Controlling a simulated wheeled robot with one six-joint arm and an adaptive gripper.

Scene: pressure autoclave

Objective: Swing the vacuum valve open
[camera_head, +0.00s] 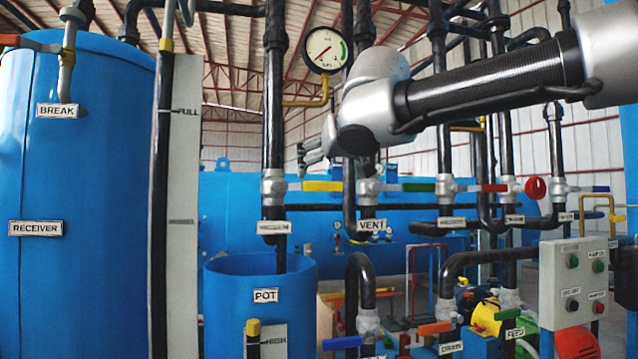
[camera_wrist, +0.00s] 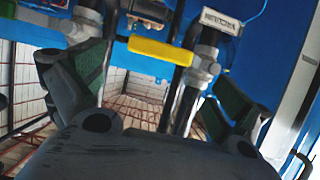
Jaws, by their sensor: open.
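The vacuum valve (camera_head: 273,186) is a grey body on a vertical black pipe, with a blurred label (camera_head: 273,227) below it. Its yellow handle (camera_head: 322,186) lies level, pointing right, crosswise to the pipe. My gripper (camera_head: 312,150) is open and empty, a little above the handle in the head view; the depth gap is unclear. In the wrist view, which looks turned over, the yellow handle (camera_wrist: 160,50) lies between and beyond the spread fingers of my gripper (camera_wrist: 155,90), apart from them. The valve body (camera_wrist: 205,65) shows near the right finger.
A VENT valve with a green handle (camera_head: 419,187) stands just right, with a red handle (camera_head: 494,188) farther along. A pressure gauge (camera_head: 326,49) on a yellow pipe hangs above. The blue POT (camera_head: 225,300) is below. Vertical pipes crowd the area.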

